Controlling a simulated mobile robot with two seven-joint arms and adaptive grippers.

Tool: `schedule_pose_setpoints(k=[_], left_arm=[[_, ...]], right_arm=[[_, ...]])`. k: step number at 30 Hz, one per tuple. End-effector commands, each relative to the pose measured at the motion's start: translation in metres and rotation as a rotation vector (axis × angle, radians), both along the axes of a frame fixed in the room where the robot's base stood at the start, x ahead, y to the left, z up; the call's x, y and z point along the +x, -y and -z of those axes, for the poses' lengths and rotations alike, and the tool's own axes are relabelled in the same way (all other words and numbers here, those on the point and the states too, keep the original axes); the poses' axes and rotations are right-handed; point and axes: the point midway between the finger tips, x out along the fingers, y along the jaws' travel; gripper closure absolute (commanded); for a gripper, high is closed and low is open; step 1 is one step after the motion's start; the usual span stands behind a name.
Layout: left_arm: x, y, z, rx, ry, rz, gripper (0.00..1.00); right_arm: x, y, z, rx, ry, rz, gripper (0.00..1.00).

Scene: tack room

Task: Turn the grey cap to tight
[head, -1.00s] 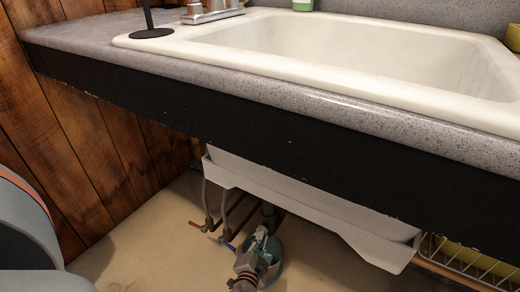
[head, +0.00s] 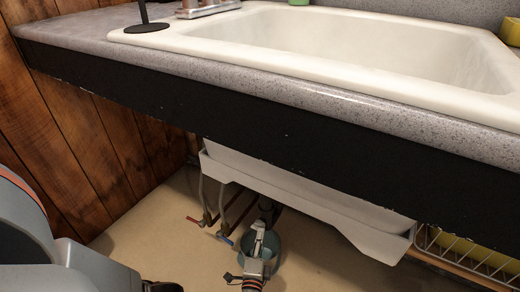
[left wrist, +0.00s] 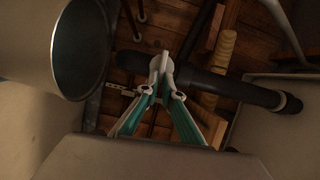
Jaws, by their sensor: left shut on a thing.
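My left gripper (head: 260,228) reaches under the sink, beside the dark drain pipe. In the left wrist view its fingers (left wrist: 161,66) converge at the black pipe (left wrist: 230,88) and are shut on a small pale grey piece, which looks like the grey cap. The fingertips cover most of this cap, so its turn and seating cannot be told. In the head view the cap cannot be made out. My right gripper is not in view.
A bucket (head: 275,248) stands on the floor under the pipe; its open mouth (left wrist: 82,50) is close at left in the wrist view. The counter's black front edge (head: 200,110) overhangs. Red (head: 194,221) and blue (head: 225,239) valve handles are nearby. A wire rack (head: 470,262) stands at right.

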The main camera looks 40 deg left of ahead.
Motion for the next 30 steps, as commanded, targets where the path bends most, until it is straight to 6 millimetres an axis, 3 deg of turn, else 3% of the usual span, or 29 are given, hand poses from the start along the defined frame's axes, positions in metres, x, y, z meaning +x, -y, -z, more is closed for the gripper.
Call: schedule_pose_setpoints(k=[4,26,28,30], left_arm=[[-0.0024,0.0049,0.0071,0.02,-0.019,0.007,1.0],[-0.0034,0.0019,0.0025,0.071,-0.023,0.009,1.0],[-0.0034,0.0017,0.0025,0.072,-0.022,0.008,0.81],[-0.0031,0.0012,0.002,0.072,-0.021,0.007,0.77]], right_arm=[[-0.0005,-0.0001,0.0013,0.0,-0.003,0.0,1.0],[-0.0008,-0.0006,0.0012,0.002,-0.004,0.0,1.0],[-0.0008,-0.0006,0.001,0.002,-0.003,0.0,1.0],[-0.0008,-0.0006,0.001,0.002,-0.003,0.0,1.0]])
